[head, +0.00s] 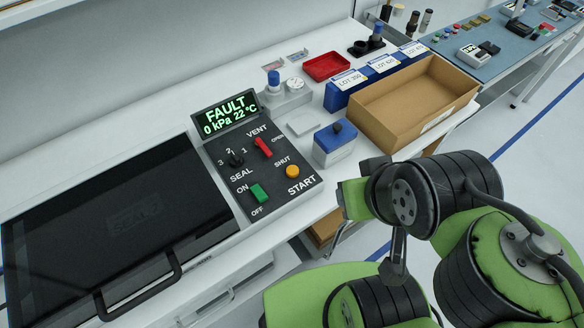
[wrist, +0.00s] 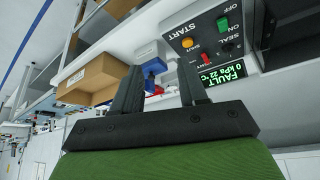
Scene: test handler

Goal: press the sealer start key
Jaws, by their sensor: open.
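The sealer's dark control panel (head: 222,177) is on the white bench. Its start key, a round orange button (head: 292,171), sits above the START label, and shows in the wrist view (wrist: 187,43). The panel's display (head: 226,117) reads FAULT, 0 kPa, 22 °C in green. A red VENT lever (head: 263,148), black SEAL knob (head: 236,159) and green ON/OFF switch (head: 258,192) share the panel. In the wrist view my gripper (wrist: 160,64) is open and empty, its black fingers apart, the panel beyond them. In the head view its fingers are hidden behind my arm, right of the panel.
Left of the panel is the sealer's dark lid (head: 110,215) with a handle (head: 142,285). Right of it stand a blue-and-white box (head: 334,145), a cardboard box (head: 395,115) and blue LOT bins (head: 345,90). A red tray (head: 326,66) lies behind.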

